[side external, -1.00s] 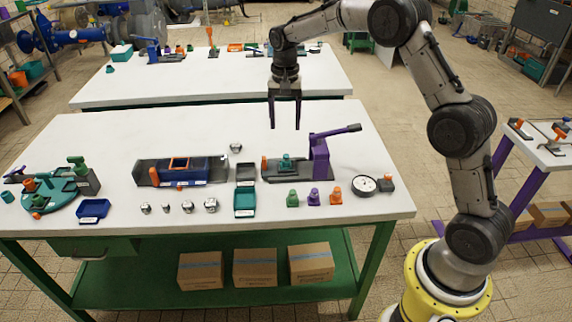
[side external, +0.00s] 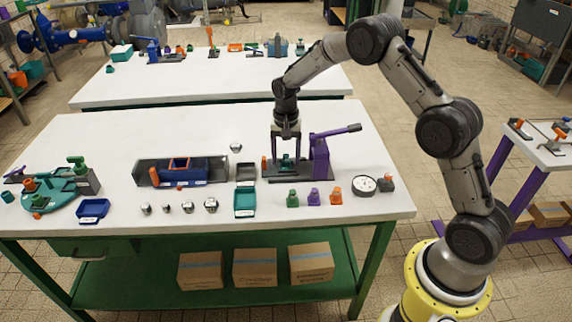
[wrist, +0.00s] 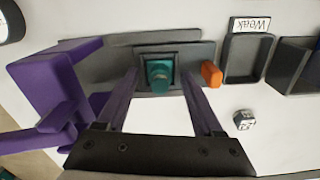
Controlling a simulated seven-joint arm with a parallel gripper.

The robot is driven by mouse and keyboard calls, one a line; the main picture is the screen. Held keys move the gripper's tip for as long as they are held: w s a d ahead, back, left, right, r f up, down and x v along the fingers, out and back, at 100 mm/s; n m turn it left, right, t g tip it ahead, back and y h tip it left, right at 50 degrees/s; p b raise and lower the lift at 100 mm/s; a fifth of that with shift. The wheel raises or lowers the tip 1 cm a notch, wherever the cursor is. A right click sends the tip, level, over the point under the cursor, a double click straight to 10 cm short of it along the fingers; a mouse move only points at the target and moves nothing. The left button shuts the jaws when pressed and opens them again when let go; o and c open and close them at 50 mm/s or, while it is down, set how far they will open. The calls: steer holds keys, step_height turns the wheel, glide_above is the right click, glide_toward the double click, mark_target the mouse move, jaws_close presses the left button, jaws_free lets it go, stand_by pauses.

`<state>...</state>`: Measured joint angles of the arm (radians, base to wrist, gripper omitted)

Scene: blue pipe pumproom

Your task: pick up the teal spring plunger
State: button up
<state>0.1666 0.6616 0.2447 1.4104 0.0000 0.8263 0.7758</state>
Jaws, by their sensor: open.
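The teal spring plunger (wrist: 160,72) sits upright in a square dark seat on the grey base of the purple press fixture. It also shows in the side view (side external: 286,161), partly hidden by my fingers. My gripper (side external: 285,156) is open, pointing down over the fixture. In the wrist view the two fingers of my gripper (wrist: 158,82) reach toward the left and right sides of the plunger, with a gap on each side. I cannot tell how far down the fingertips are beside it.
The purple lever press (side external: 320,157) stands right beside my gripper. An orange peg (wrist: 211,74) is on the base's other side. A grey bin (side external: 245,172) and teal bin (side external: 244,203) lie left. Green, purple and orange pieces (side external: 314,197) stand in front.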

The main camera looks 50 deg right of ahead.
jaws_close()
stand_by(0.3)
steer(key=shift+r, duration=0.1)
